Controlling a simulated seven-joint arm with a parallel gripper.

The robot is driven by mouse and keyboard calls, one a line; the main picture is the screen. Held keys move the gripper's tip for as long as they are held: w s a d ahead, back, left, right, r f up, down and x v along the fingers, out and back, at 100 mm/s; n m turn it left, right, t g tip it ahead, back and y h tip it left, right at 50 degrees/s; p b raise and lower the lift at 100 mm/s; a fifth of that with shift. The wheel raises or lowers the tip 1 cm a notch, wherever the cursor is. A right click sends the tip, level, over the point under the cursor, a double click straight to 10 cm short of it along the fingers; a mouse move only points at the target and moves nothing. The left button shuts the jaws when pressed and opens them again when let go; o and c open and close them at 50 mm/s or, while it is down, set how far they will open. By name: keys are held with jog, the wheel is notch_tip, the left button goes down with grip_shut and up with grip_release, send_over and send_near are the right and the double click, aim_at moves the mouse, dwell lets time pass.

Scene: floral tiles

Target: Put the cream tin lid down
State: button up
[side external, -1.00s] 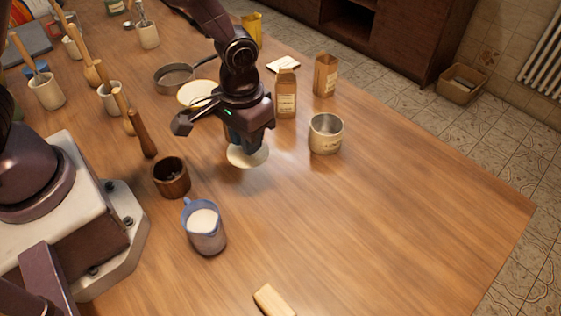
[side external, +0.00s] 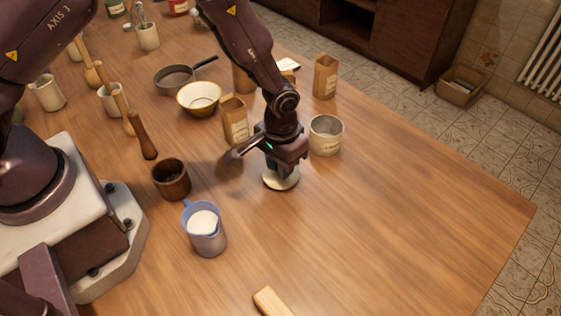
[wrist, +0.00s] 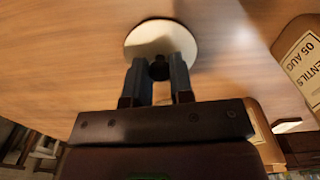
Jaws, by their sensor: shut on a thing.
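The cream tin lid (side external: 281,180) is a pale round disc under my gripper (side external: 279,173), over the middle of the wooden table. My gripper points down and is shut on the lid's dark knob. In the wrist view the lid (wrist: 161,38) shows beyond the two fingertips (wrist: 158,68), which close on the knob. The lid looks level and at or very near the tabletop; I cannot tell whether it touches. The open cream tin (side external: 326,136) stands upright to the right of and behind my gripper, apart from the lid.
A paper packet (side external: 235,122) stands behind my gripper, and another (side external: 326,75) farther back. A cream bowl (side external: 199,97) sits behind left. A wooden cup (side external: 171,180) and a blue-rimmed jug (side external: 205,228) stand to the left. The table's right and front are clear, apart from a wooden block (side external: 272,301).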

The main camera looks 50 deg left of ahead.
jog(key=shift+f, duration=0.15)
jog(key=o, duration=0.8)
jog(key=shift+c, duration=0.2)
jog(key=s+a+r+t, duration=0.1)
jog(key=a+r, duration=0.1)
jog(key=r, duration=0.9)
jog(key=s+a+r, duration=0.1)
jog(key=a+r, duration=0.1)
jog(key=r, duration=0.9)
jog(key=s+a+r+t, duration=0.2)
jog(key=s+a+r, duration=0.2)
jog(key=s, duration=0.4)
jog(key=s+a+r+t, duration=0.2)
jog(key=s+a+r, duration=0.2)
jog(key=s+r, duration=0.3)
jog(key=shift+s+r+m+t, duration=0.2)
jog(key=shift+s+m+t, duration=0.15)
jog(key=shift+s, duration=0.35)
